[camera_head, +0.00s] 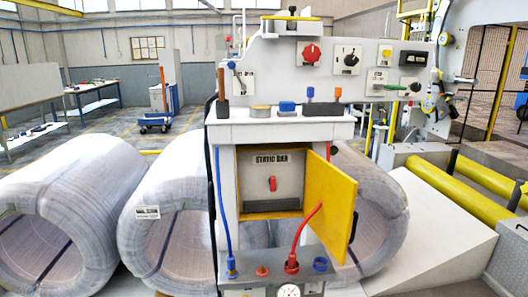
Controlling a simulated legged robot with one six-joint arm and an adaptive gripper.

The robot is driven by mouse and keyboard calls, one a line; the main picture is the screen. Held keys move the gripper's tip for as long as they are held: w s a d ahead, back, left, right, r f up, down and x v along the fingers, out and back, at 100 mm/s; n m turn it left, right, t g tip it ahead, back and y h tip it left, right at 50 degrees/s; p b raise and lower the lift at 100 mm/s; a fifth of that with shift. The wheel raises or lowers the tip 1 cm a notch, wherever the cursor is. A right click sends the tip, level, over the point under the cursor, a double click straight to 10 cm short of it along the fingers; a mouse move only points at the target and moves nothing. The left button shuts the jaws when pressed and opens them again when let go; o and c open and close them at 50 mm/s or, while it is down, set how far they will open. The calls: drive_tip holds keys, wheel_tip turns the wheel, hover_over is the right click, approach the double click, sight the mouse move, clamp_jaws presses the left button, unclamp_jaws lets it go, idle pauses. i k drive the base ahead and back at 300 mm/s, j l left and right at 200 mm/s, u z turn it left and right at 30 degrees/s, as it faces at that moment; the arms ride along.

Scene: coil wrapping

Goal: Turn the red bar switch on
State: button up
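The red bar switch (272,184) is a small red lever on the grey panel below the label "STATIC BAR" (271,159). It sits inside a recessed box in the middle of the machine. The box's yellow door (332,204) is swung open to the right, so the switch is in plain sight. The lever looks roughly upright; its on or off position cannot be told. My gripper and arm are not in view.
Above the box, a white shelf (280,115) and a panel carry a red knob (311,53), a black knob (347,58) and several small items. A red hose (305,229) crosses before the door. Wrapped coils (65,220) flank the machine. Yellow rollers (440,190) lie right.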

sight(272, 180)
drive_tip(key=l+u, duration=0.15)
drive_tip(key=u, duration=0.35)
drive_tip(key=k+l+u, duration=0.2)
drive_tip(key=l, duration=0.25)
drive_tip(key=k+l+u, duration=0.25)
drive_tip(key=l, duration=0.2)
drive_tip(key=k+l+u, duration=0.2)
drive_tip(key=l, duration=0.25)
drive_tip(key=k+l, duration=0.2)
drive_tip(key=l, duration=0.15)
drive_tip(key=k+l, duration=0.15)
drive_tip(key=l, duration=0.15)
drive_tip(key=k+l+u, duration=0.1)
drive_tip(key=l, duration=0.25)
drive_tip(key=i+l+u, duration=0.15)
drive_tip(key=i, duration=0.45)
drive_tip(key=i+l+u, duration=0.15)
drive_tip(key=i+l, duration=0.25)
drive_tip(key=i, duration=0.2)
drive_tip(key=i+l+u, duration=0.15)
drive_tip(key=i+l, duration=0.25)
drive_tip(key=i, duration=0.15)
drive_tip(key=j+z, duration=0.15)
drive_tip(key=j, duration=0.35)
drive_tip(key=k+j+z, duration=0.15)
drive_tip(key=j, duration=0.3)
